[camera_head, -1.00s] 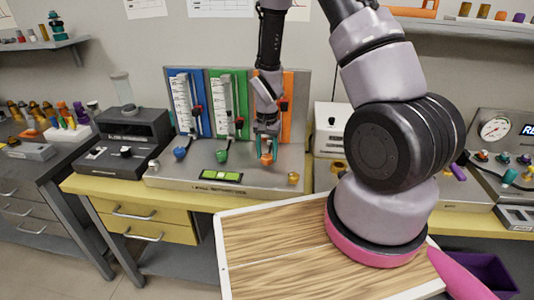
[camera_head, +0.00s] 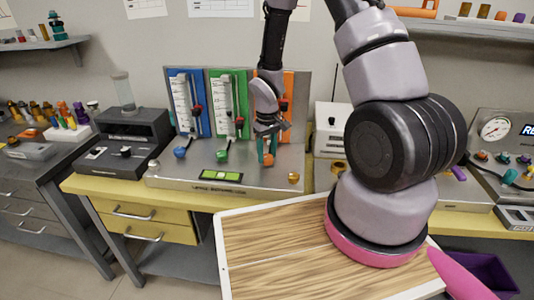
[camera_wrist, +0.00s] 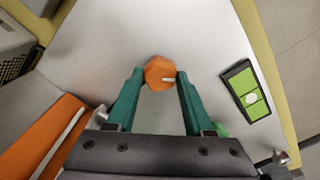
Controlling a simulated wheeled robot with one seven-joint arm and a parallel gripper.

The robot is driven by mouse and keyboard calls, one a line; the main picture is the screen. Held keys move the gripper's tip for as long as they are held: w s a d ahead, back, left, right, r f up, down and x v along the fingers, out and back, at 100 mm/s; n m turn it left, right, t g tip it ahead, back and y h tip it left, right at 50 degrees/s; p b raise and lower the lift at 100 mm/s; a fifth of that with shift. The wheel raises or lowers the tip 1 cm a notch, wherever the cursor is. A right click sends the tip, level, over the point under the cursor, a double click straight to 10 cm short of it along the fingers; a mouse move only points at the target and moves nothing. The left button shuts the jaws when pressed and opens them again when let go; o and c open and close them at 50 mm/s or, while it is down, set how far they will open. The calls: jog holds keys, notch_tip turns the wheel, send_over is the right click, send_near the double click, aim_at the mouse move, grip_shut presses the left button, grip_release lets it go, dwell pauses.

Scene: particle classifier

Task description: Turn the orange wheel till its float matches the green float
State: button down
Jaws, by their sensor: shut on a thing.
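The orange wheel (camera_wrist: 158,72) is a small faceted knob with a white mark on the metal base plate. My gripper (camera_wrist: 161,75) is shut on it, with one teal finger on either side. In the head view the wheel (camera_head: 267,160) shows just below my gripper (camera_head: 268,145). The orange panel (camera_head: 287,90) stands behind and is partly covered by my arm. A red float (camera_head: 284,105) shows at its edge; its exact height against the scale is hard to read. The green panel's float (camera_head: 239,122), red and black, sits low on its scale.
The blue panel's float (camera_head: 197,109) sits higher than the green one. A blue wheel (camera_head: 180,152) and a green wheel (camera_head: 222,155) stand left of my gripper. A green level (camera_head: 221,175) lies on the front of the base, with a brass knob (camera_head: 294,177) at the right.

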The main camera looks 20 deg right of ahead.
aim_at(267, 156)
jog(key=shift+n, duration=0.9)
jog(key=shift+c, duration=1.4)
grip_release()
jog(key=shift+r, duration=0.1)
notch_tip(267, 156, up, 11)
